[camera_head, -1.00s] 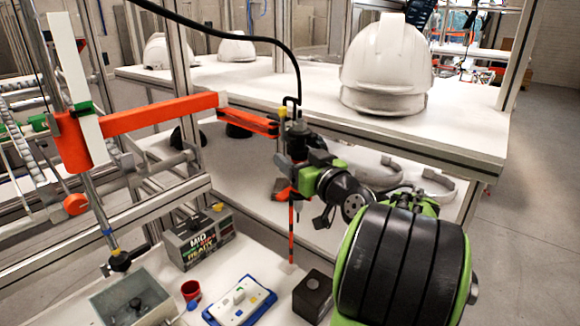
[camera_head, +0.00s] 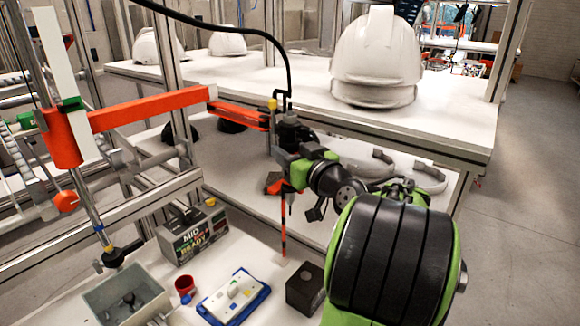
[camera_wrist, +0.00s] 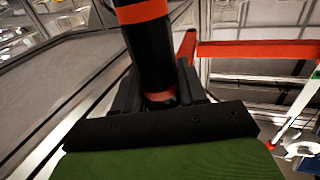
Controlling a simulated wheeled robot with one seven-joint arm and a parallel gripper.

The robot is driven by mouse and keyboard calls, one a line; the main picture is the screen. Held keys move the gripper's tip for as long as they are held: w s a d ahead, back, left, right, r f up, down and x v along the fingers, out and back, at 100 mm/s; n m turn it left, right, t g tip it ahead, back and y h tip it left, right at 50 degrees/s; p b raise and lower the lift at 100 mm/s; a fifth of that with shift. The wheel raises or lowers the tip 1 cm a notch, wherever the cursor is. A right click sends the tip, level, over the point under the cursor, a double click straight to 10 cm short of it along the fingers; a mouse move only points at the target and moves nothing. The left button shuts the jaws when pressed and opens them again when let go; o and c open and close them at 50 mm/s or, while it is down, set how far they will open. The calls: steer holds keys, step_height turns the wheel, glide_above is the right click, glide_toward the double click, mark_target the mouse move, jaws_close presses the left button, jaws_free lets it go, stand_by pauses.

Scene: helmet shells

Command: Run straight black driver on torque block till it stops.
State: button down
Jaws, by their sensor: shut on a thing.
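The straight black driver (camera_head: 289,132) hangs upright from the end of an orange support arm, with a dark cable at its top. My gripper (camera_head: 284,158) is shut around its body from the right. In the wrist view the driver (camera_wrist: 152,55) is a black cylinder with orange bands, between the dark jaws of my gripper (camera_wrist: 160,98). The black torque block (camera_head: 305,290), with a round feature on top, sits on the lower table. The driver is well above the block and apart from it.
A red and black striped post (camera_head: 283,225) stands below the driver. White helmets (camera_head: 378,55) stand on the shelf behind.

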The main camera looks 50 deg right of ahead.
steer(key=a+b+v, duration=0.1)
steer(key=b+v, duration=0.4)
steer(key=v, duration=0.4)
steer(key=shift+a+b, duration=0.2)
steer(key=shift+b, duration=0.15)
steer(key=shift+w+f, duration=0.15)
step_height(320, 180, down, 9)
steer(key=b, duration=1)
steer(key=shift+f, duration=0.1)
steer(key=shift+f+b, duration=0.5)
steer(key=shift+b, duration=0.2)
steer(key=shift+f+b, duration=0.65)
steer(key=shift+b, duration=0.1)
stand_by(1.1)
